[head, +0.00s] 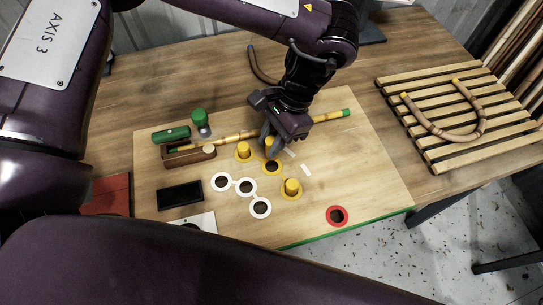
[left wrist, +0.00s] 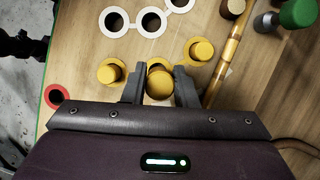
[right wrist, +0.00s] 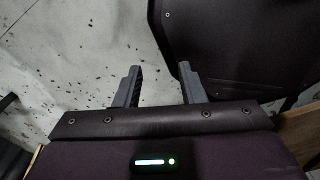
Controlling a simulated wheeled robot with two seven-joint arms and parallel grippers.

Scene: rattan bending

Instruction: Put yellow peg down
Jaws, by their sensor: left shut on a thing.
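My left gripper (head: 268,148) is shut on a yellow peg (left wrist: 159,84), just above the board beside a yellow-ringed hole (head: 272,167). In the left wrist view the peg sits between the two fingers and partly overlaps that ring; whether its lower end touches the board I cannot tell. Two other yellow pegs stand in yellow rings, one to the left (head: 243,150) and one nearer the front (head: 292,187). My right gripper (right wrist: 160,85) is open and empty over the grey floor, in the right wrist view.
A rattan pole (head: 330,116) with a green end crosses the board behind the pegs, its left part in a wooden block (head: 187,157). Several white-ringed holes (head: 220,182) and a red-ringed hole (head: 337,216) lie in front. A slatted rack (head: 443,150) holds a bent rattan piece.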

